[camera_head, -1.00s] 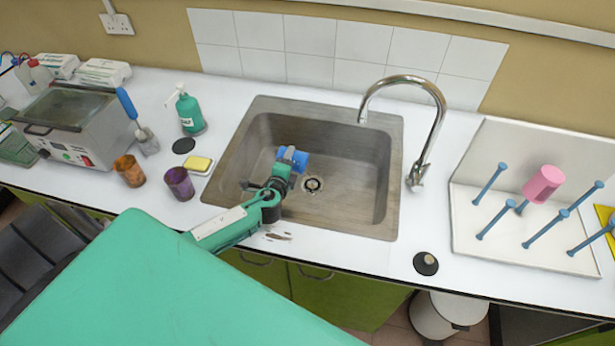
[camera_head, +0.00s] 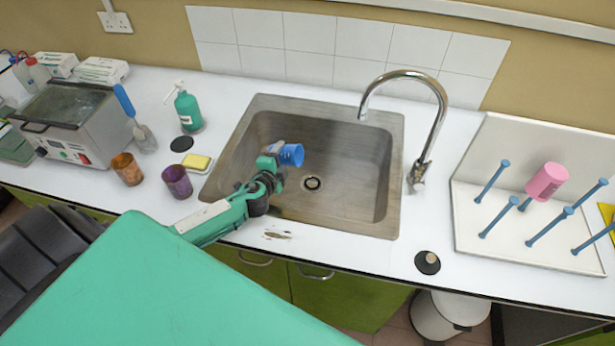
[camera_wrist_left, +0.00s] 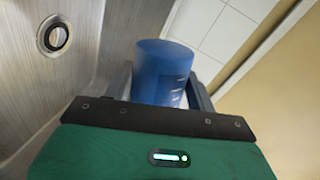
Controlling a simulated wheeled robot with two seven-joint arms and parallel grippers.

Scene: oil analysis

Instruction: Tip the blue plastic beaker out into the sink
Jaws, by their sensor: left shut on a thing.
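The blue plastic beaker (camera_head: 290,154) is held in my left gripper (camera_head: 276,154) over the left part of the sink (camera_head: 345,152). The beaker lies tilted on its side, with one end pointing right towards the middle of the basin. In the left wrist view the beaker (camera_wrist_left: 163,72) sits between the two fingers of my left gripper (camera_wrist_left: 160,92). The inside of the beaker is not clear. The drain (camera_head: 312,183) lies below and to the right of it and also shows in the left wrist view (camera_wrist_left: 53,36). My right gripper is not in view.
The tap (camera_head: 432,115) arches over the sink's right side. A sponge (camera_head: 197,161), a green pump bottle (camera_head: 187,110), purple (camera_head: 177,182) and orange (camera_head: 127,169) beakers stand left of the sink. A peg rack (camera_head: 525,215) with a pink beaker (camera_head: 546,181) stands right.

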